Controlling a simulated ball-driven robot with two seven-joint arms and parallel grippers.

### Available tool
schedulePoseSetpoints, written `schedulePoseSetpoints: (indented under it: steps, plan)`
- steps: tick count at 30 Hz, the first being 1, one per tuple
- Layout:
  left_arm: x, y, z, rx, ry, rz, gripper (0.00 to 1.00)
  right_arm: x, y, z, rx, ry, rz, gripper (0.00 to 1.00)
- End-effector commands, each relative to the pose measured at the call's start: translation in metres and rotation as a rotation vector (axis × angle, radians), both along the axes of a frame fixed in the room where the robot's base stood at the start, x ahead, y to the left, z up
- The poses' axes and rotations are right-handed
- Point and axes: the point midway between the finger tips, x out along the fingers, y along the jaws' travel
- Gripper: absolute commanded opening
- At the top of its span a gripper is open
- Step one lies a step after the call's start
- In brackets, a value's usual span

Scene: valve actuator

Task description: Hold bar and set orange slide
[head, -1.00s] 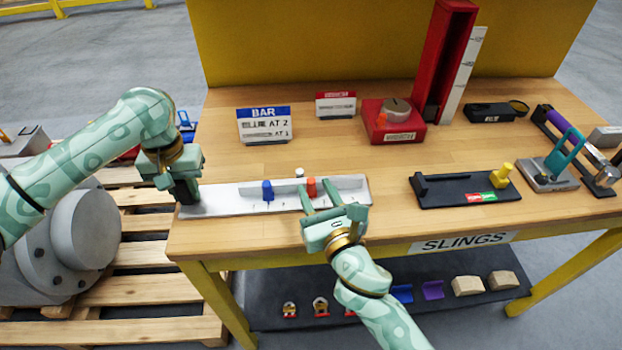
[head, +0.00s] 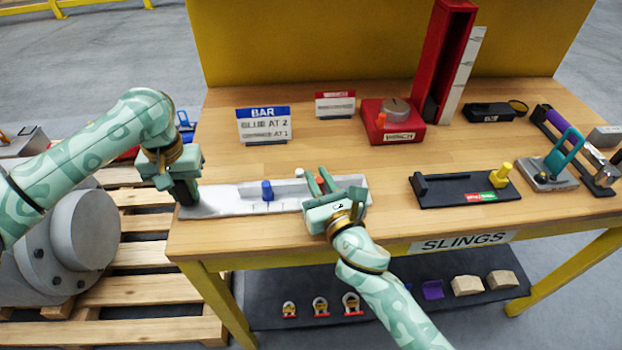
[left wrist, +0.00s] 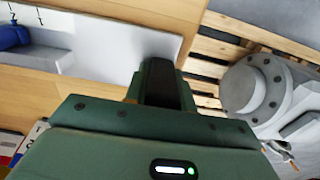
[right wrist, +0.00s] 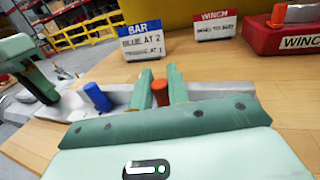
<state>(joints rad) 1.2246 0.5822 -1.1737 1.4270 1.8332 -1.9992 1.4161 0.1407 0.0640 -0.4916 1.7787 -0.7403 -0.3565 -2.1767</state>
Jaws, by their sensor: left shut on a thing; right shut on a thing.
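The white bar (head: 228,201) lies along the front left of the table. A blue slide (head: 267,190) stands on it left of an orange slide (head: 321,185). My left gripper (head: 188,194) is shut on the bar's left end; in the left wrist view its dark fingers meet the white bar (left wrist: 100,40). My right gripper (head: 316,180) is over the bar's right half, shut on the orange slide. In the right wrist view the orange slide (right wrist: 160,93) shows between the two fingers, and the blue slide (right wrist: 97,97) stands free to the left.
A BAR sign (head: 264,125) behind reads blue at 2 and orange at 1. A WINCH sign (head: 335,104) and red winch box (head: 393,120) stand further back. A black tray (head: 465,190) with a yellow knob lies to the right. Table between is clear.

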Motion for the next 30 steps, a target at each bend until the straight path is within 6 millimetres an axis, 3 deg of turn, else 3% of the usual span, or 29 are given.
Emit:
schedulePoseSetpoints:
  steps: [3,10,11,12,23,30]
  plan:
    - [-0.001,0.002,-0.003,0.003,0.004,0.005,0.0,0.0,-0.009,-0.001,-0.004,0.001,-0.002,0.0]
    - [-0.001,0.002,-0.003,0.003,0.004,0.005,0.0,0.0,-0.009,-0.001,-0.002,0.001,-0.003,0.0]
    - [-0.001,0.002,-0.003,0.003,0.004,0.005,0.0,0.0,-0.009,-0.001,-0.002,0.001,-0.003,0.25]
    - [-0.001,0.002,-0.003,0.003,0.004,0.005,0.0,0.0,-0.009,-0.001,-0.002,0.001,-0.003,0.37]
    - [-0.001,0.002,-0.003,0.003,0.004,0.005,0.0,-0.005,-0.01,-0.001,-0.002,0.001,-0.002,0.37]
    - [-0.001,0.002,-0.003,0.003,0.004,0.005,0.0,-0.051,-0.022,-0.002,-0.003,0.002,-0.001,0.37]
